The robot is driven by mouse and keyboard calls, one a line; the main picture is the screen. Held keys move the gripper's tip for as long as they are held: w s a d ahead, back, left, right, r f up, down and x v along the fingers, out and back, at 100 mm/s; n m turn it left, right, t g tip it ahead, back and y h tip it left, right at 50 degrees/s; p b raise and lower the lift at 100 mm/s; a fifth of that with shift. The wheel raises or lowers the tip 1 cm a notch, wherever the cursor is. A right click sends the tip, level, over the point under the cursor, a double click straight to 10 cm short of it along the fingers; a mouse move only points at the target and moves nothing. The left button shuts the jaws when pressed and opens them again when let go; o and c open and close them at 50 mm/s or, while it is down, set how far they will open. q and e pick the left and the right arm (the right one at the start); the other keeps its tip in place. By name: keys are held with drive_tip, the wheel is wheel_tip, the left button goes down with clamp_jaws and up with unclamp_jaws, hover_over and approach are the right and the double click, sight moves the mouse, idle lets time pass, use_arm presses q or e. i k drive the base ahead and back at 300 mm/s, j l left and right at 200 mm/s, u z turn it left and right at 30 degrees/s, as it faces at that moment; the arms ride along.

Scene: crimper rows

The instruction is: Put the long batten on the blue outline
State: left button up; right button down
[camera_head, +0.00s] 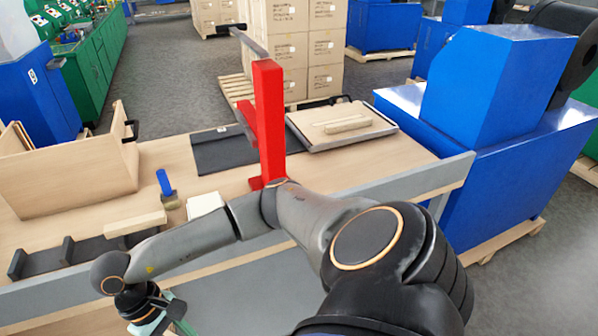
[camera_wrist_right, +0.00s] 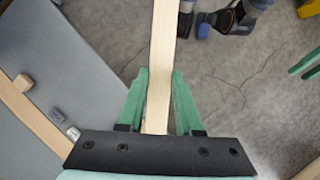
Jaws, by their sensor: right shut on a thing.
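My right gripper (camera_wrist_right: 160,75) is shut on a pale wooden batten (camera_wrist_right: 161,35) in the right wrist view. The batten runs between the green fingers and out of the top of the picture, so its full length is hidden. In the head view my right gripper (camera_head: 172,318) is at the bottom left, below the table's front edge, and the held batten cannot be made out there. A short wooden block (camera_head: 135,223) lies on the table, and another wooden piece (camera_head: 347,124) lies on a tray. I see no blue outline. My left gripper is not in view.
A red post (camera_head: 270,120) stands on the table (camera_head: 405,165) behind my right arm. A dark mat (camera_head: 212,155), the tray (camera_head: 375,133), a wooden box (camera_head: 65,182), a blue-handled tool (camera_head: 164,182) and a dark slotted rack (camera_head: 45,262) take up room. Bare tabletop shows at the right.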

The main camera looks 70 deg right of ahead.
sight(338, 121)
drive_tip(key=k+l, duration=0.8)
drive_tip(key=k+l+z, duration=0.15)
drive_tip(key=k+l, duration=0.7)
